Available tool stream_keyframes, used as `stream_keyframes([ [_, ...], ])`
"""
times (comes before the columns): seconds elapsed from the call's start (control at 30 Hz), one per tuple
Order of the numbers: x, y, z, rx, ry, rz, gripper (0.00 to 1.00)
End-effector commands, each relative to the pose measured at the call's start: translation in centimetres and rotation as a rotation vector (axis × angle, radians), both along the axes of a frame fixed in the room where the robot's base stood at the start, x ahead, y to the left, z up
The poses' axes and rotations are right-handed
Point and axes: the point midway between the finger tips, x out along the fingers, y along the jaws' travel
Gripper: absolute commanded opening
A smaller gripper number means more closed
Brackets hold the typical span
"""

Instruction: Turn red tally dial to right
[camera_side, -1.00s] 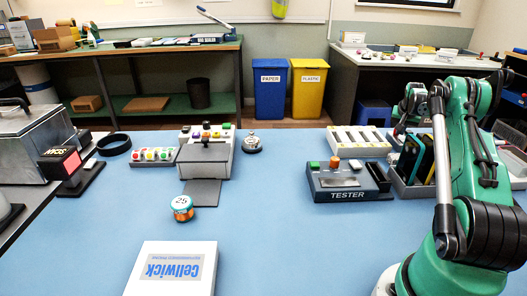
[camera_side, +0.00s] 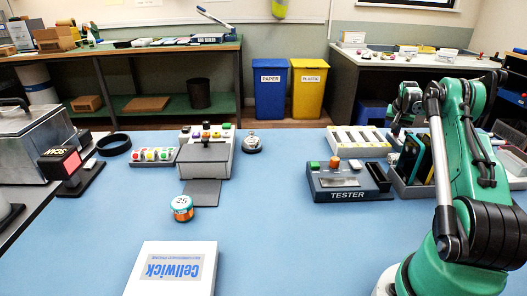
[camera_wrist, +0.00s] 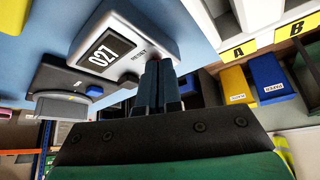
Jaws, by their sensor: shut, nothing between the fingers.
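In the side view my arm stands at the right, and the counter cannot be made out there.
A dark tester (camera_side: 347,182) with green and orange knobs stands left of my arm. Upright phones in a rack (camera_side: 415,160) stand close beside the arm. A white tray (camera_side: 357,141) is behind the tester.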

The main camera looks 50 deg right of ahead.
Motion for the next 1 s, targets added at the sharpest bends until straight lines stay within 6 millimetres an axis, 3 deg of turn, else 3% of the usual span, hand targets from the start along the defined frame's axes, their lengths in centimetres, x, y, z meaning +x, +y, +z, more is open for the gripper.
stream_keyframes([
  [0.67, 0.1, 0.8, 0.1, -0.001, 0.000, 0.000, 0.00],
  [1.0, 0.0, 0.8, 4.0, -0.001, 0.000, 0.000, 0.00],
])
